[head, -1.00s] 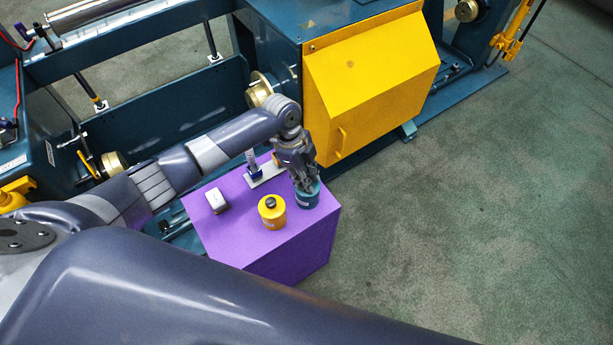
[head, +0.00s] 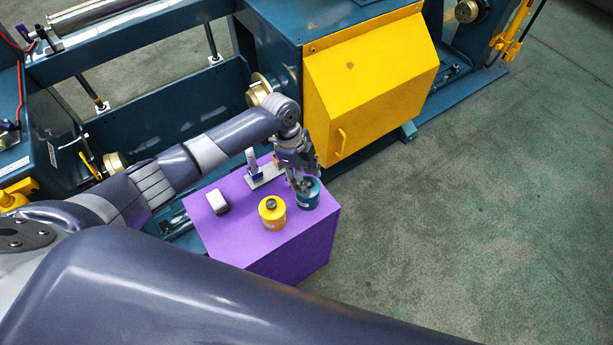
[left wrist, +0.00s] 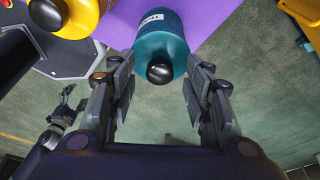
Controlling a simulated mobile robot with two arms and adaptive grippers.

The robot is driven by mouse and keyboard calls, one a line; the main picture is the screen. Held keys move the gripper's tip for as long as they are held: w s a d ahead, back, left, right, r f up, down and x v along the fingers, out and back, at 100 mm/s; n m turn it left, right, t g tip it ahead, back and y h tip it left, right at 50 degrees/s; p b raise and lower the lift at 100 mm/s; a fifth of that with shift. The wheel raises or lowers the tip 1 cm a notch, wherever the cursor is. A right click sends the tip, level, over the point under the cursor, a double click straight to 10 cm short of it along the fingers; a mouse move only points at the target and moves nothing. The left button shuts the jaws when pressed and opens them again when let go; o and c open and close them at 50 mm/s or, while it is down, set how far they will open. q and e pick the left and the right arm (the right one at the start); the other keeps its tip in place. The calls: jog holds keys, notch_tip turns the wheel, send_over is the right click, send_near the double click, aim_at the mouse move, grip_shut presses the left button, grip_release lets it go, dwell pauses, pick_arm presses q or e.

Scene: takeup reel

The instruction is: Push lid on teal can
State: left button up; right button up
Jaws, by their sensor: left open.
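The teal can (head: 308,198) stands upright at the right corner of the purple box, with a lid with a dark knob (left wrist: 159,71) on its top. I cannot tell whether the lid is fully pressed down. The teal can's labelled side (left wrist: 160,32) shows in the left wrist view. My left gripper (head: 304,181) is open, over the far left edge of the can in the head view. In the left wrist view its fingers (left wrist: 162,75) are spread either side of the knob, touching nothing that I can see. My right gripper (left wrist: 72,100) shows small at the lower left there.
A yellow can (head: 272,216) with a dark knob stands just left of the teal can. Floor at right is clear.

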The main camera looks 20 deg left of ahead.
pick_arm(q)
jog(key=shift+p+v, duration=1.5)
jog(key=shift+v, duration=0.45)
jog(key=shift+r, duration=0.1)
jog(key=v, duration=1.1)
jog(key=shift+r, duration=0.4)
